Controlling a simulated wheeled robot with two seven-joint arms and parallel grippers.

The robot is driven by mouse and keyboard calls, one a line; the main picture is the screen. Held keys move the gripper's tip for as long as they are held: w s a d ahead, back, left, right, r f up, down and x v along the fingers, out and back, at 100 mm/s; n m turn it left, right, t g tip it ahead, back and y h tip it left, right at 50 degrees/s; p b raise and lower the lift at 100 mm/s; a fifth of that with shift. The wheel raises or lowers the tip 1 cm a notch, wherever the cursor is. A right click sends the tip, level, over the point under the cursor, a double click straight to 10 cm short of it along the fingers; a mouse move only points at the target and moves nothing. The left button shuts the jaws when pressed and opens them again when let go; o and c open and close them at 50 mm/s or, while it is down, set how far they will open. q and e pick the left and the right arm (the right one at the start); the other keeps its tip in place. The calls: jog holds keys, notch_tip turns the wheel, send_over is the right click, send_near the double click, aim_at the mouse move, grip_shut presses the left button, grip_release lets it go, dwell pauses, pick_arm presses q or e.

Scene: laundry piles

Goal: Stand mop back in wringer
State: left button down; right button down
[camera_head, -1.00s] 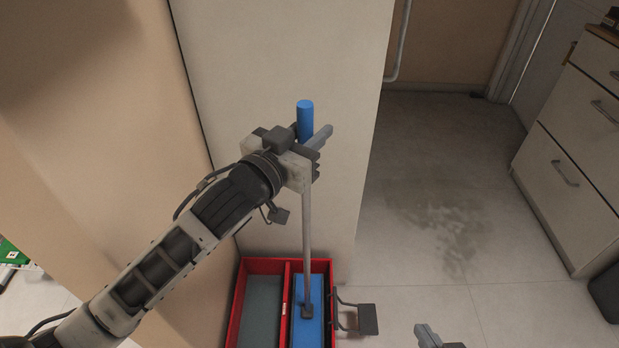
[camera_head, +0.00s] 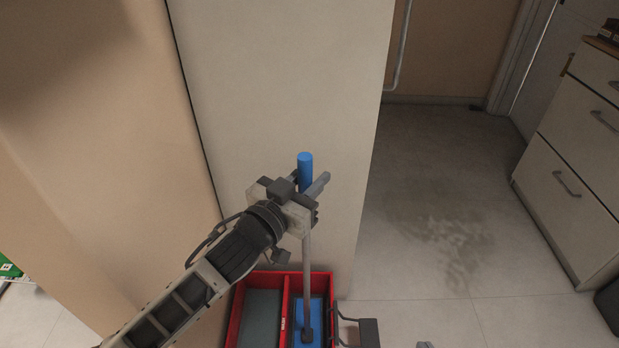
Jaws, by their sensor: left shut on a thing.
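The mop (camera_head: 306,265) has a grey pole with a blue grip at its top. It stands nearly upright, and its dark foot is over the blue right-hand compartment of the red wringer bucket (camera_head: 237,312). My left gripper (camera_head: 304,200) is shut on the mop pole just below the blue grip. From this angle I cannot tell whether the mop head rests on the bottom of the compartment.
A grey pedal or bracket (camera_head: 367,332) sticks out on the bucket's right side. A beige wall corner (camera_head: 280,100) stands right behind the bucket. A dark wet patch (camera_head: 440,240) lies on the open floor to the right. White drawers (camera_head: 570,180) stand at the far right.

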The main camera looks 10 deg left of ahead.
pick_arm(q)
jog(key=c, duration=1.3)
grip_release()
jog(key=shift+f, duration=0.1)
jog(key=shift+c, duration=0.2)
jog(key=shift+o, duration=1.1)
jog(key=shift+s, duration=0.15)
jog(key=v, duration=1.1)
jog(key=s+f+n+g+y, duration=0.1)
jog(key=s+f+g, duration=0.1)
jog(key=s+f, duration=0.3)
jog(key=s+d+f+n+g+y, duration=0.1)
jog(key=s+f+g+y, duration=0.1)
jog(key=s+f, duration=0.3)
notch_tip(320, 180, down, 5)
jog(key=shift+r+n+g, duration=0.2)
jog(key=shift+n+g, duration=0.1)
jog(key=shift+g, duration=0.4)
jog(key=shift+d+r, duration=0.1)
